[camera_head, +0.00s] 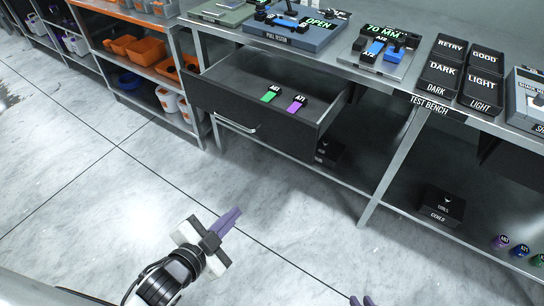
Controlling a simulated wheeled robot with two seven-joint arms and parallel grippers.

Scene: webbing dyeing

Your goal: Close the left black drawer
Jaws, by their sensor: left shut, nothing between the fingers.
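The left black drawer (285,131) is pulled out from under the steel bench. Its silver handle (238,126) is on the front panel, which faces the lower left. A green tag (270,94) and a purple tag (296,104) lie inside it. My left gripper (232,216) is shut and empty, with purple fingers, over the floor below and in front of the drawer, clear of the handle.
The bench top holds a pull tester (290,35), a 70 mm device (380,50) and black labelled trays (460,75). A black box (441,204) and several small spools stand on the lower shelf. Shelving with orange bins (140,50) is at the left. The floor in front is clear.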

